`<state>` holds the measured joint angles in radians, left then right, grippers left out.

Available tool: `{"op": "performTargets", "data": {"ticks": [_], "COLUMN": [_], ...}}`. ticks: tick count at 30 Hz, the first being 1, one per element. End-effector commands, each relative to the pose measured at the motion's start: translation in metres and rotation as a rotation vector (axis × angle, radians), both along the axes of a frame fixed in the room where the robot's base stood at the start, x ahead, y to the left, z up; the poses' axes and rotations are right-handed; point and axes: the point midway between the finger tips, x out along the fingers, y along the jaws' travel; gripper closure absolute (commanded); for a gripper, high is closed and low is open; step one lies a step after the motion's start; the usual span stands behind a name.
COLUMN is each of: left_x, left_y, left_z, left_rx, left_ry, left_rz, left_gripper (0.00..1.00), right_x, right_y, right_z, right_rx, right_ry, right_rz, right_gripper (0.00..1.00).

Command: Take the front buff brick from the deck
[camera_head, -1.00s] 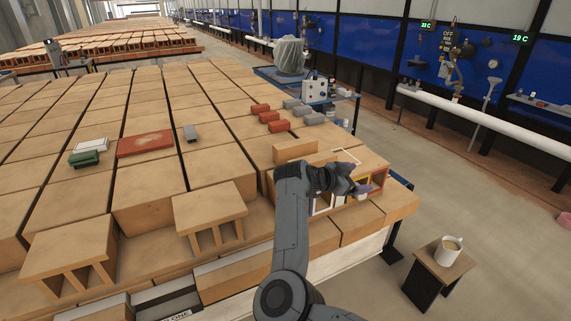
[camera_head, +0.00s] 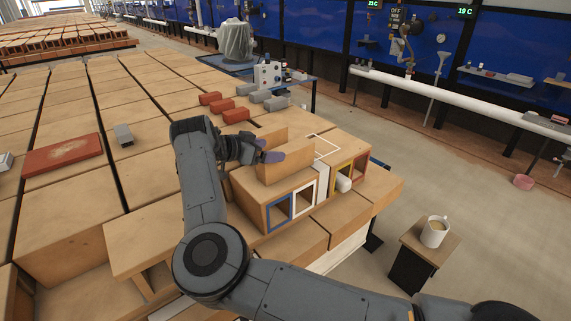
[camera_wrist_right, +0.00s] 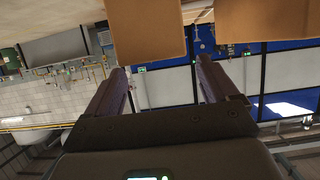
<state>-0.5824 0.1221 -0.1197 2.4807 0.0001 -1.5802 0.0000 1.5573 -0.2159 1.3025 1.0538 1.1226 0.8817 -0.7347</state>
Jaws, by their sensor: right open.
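Two buff blocks hang in from the top of that view, one at left (camera_wrist_right: 145,22) and one at right (camera_wrist_right: 265,18). My left gripper is out of view.
Openings framed blue (camera_head: 279,212), white (camera_head: 304,198) and yellow (camera_head: 342,172) line the front. A white roll (camera_head: 343,183) sits at the yellow one. Red (camera_head: 235,115) and grey (camera_head: 277,103) bricks lie behind. A mug (camera_head: 434,231) stands on a stool at right.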

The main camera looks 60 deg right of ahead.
Motion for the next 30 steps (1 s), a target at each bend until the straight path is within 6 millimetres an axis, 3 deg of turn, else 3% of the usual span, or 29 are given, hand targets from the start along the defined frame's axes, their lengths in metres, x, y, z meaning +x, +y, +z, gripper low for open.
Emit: {"op": "performTargets", "data": {"ticks": [8, 18, 28, 30], "left_x": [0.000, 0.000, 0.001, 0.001], "left_y": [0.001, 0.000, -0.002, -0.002], "left_z": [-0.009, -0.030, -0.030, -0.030], "left_rx": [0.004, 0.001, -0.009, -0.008], "left_ry": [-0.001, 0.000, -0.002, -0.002], "left_rz": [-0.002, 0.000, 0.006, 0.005], "left_gripper": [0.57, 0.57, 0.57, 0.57], "right_x": [-0.007, -0.024, -0.026, -0.026], "right_y": [-0.014, -0.047, -0.052, -0.052], "right_z": [-0.008, -0.021, -0.021, -0.021], "right_rx": [-0.002, -0.002, -0.002, -0.002], "right_ry": [-0.002, -0.002, -0.002, -0.002], "right_rz": [0.000, 0.000, 0.001, 0.001], "right_gripper": [0.13, 0.13, 0.13, 0.22]}}
